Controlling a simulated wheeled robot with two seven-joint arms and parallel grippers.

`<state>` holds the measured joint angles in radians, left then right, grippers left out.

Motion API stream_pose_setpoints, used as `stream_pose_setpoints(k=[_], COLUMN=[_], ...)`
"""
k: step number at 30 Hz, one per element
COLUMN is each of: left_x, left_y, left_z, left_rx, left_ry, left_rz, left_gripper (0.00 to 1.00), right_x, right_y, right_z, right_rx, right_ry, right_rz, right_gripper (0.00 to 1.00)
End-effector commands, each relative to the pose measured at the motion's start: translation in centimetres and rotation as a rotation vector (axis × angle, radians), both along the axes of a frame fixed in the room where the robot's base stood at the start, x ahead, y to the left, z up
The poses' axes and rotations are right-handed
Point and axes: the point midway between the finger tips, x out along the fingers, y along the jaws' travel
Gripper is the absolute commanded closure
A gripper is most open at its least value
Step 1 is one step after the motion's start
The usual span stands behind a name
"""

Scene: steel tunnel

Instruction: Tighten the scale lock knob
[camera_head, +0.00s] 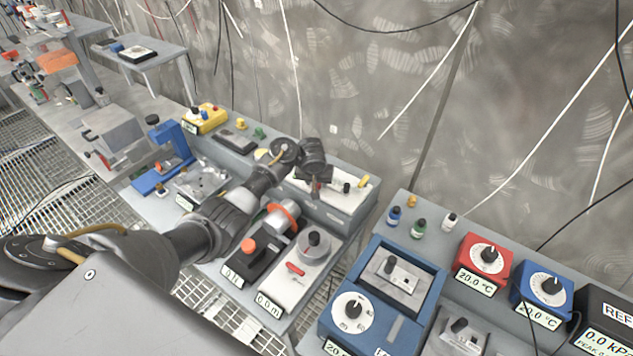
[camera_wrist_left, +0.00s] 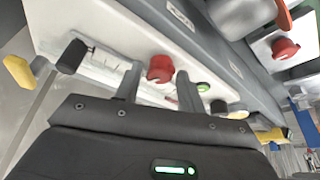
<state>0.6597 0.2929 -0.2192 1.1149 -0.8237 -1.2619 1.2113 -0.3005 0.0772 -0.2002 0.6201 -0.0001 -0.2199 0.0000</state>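The red knob (camera_wrist_left: 160,68) sits on a white instrument with a graduated scale (camera_wrist_left: 100,60). In the left wrist view it lies between my left gripper's fingertips, with a small gap visible on each side. In the head view my left gripper (camera_head: 314,184) hangs over the white-topped instrument (camera_head: 345,199) at the back of the bench, with a bit of red visible at its tips. The left gripper (camera_wrist_left: 158,72) is open. Whether a finger touches the knob cannot be told. My right gripper is not in view.
A yellow box (camera_head: 205,120) and a blue stand (camera_head: 163,160) are left of my arm. A white panel with a black knob (camera_head: 315,244) stands in front. Blue and red dial boxes (camera_head: 484,262) fill the right bench. Cables hang along the wall behind.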

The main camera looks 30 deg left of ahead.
Motion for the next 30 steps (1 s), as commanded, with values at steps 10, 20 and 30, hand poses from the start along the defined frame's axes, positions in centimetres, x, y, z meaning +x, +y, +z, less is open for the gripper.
stream_pose_setpoints(k=[10, 20, 30], left_x=[-0.01, -0.04, 0.0], left_y=[-0.01, 0.05, 0.25], left_z=[0.01, -0.02, 0.02], left_rx=[-0.001, -0.002, -0.001], left_ry=[0.0, 0.002, 0.002], left_rz=[-0.001, -0.088, -0.369], left_gripper=[0.96, 0.96, 0.96], right_x=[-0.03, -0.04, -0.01], right_y=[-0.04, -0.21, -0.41], right_z=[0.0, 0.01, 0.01], right_rx=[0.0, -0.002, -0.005], right_ry=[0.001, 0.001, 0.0], right_rz=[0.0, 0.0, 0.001], right_gripper=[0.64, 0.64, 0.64])
